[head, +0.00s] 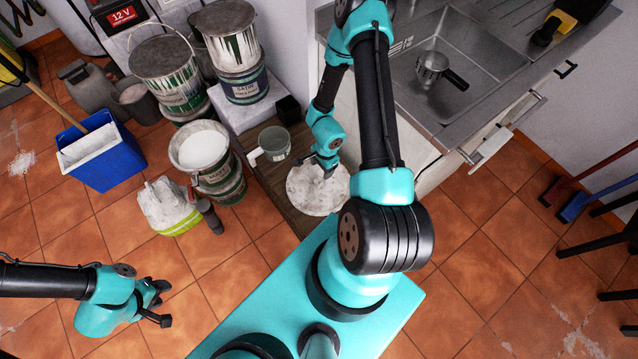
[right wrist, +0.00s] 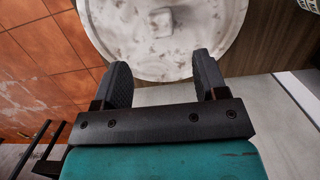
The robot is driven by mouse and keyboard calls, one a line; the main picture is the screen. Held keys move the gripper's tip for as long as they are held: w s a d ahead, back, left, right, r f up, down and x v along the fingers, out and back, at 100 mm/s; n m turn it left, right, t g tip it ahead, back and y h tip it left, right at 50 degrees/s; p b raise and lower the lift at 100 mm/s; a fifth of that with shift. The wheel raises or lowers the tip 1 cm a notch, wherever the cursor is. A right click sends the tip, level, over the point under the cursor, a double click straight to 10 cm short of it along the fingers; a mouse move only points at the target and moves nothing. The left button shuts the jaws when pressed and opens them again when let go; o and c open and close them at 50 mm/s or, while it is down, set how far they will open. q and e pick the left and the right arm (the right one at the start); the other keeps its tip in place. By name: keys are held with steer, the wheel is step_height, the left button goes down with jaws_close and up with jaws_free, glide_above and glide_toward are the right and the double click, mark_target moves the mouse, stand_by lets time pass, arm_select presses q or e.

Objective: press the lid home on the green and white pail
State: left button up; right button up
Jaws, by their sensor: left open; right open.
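A pail with a dark green label and white drips (head: 228,180) stands on the tiles at centre left. Its round top shows smooth white; I cannot tell whether that is paint or a cover. A round, white, grey-spotted lid (head: 312,200) lies flat on the wooden board, right of the pail and apart from it. The lid also shows in the right wrist view (right wrist: 160,50). My right gripper (head: 328,171) is open at the lid's edge, fingers apart (right wrist: 160,64); I cannot tell whether they touch it. My left gripper (head: 163,303) is open and empty above the tiles at lower left.
A greenish mug (head: 272,143) is behind the lid. Several tins (head: 165,72), a blue bucket (head: 110,165) and a sink (head: 440,95) surround this area. Floor near my left gripper is clear.

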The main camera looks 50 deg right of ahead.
mark_target(319, 180)
steer(key=shift+w+a+f, duration=0.1)
steer(key=shift+a+f, duration=0.1)
steer(key=shift+f, duration=1.1)
steer(key=shift+a+f, duration=0.15)
steer(key=shift+f, duration=1.1)
steer(key=shift+a+f, duration=0.15)
steer(key=shift+f, duration=1.15)
steer(key=shift+a+f, duration=0.15)
steer(key=shift+f, duration=1.15)
steer(key=c, duration=1.1)
steer(key=shift+r, duration=0.1)
step_height(319, 180, up, 28)
steer(key=shift+f, duration=0.1)
